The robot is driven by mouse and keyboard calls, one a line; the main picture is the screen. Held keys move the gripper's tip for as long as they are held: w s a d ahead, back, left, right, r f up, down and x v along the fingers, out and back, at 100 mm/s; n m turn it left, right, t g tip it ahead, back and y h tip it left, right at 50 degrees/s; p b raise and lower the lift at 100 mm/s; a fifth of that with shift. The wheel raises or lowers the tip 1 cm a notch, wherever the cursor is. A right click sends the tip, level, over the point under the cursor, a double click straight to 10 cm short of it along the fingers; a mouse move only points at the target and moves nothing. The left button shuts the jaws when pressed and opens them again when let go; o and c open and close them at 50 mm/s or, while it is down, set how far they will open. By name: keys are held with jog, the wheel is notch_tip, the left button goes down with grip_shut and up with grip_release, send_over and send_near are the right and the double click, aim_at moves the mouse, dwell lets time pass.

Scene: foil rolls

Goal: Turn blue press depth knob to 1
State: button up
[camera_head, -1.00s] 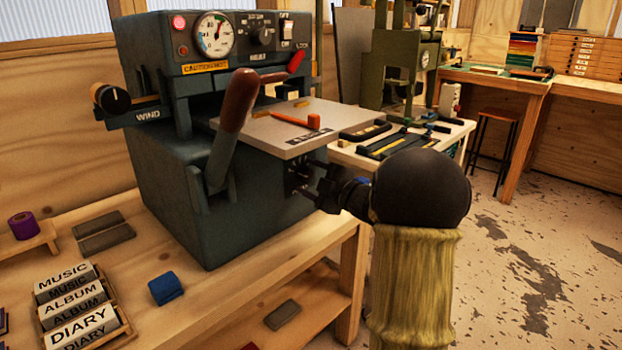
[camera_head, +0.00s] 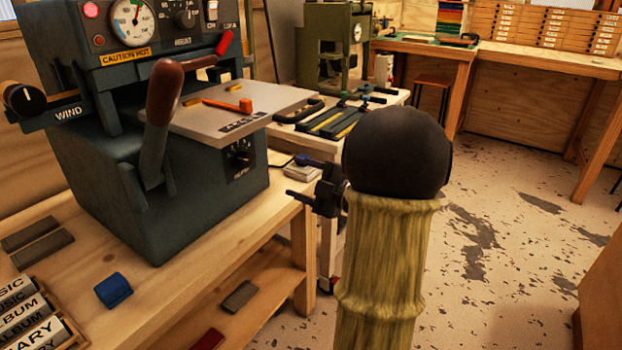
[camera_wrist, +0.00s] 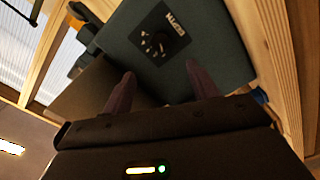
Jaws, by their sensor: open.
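The dark blue-grey press (camera_head: 205,200) stands on the wooden bench at left. Its depth knob (camera_head: 240,157) is a small dark knob on a black panel below the grey plate. The knob also shows in the wrist view (camera_wrist: 163,46), beside a white label, with white marks around it; its setting is too small to read. My gripper (camera_head: 294,178) is open and empty, to the right of the knob and apart from it. In the wrist view my two fingertips (camera_wrist: 160,72) point toward the panel, one on each side of the knob in the picture, touching nothing.
The grey plate (camera_head: 225,112) with an orange tool (camera_head: 228,105) juts out above the knob. The press's brown-handled lever (camera_head: 163,95) is to the left. Open floor lies to the right.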

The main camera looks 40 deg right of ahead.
jog(key=shift+v, duration=1.2)
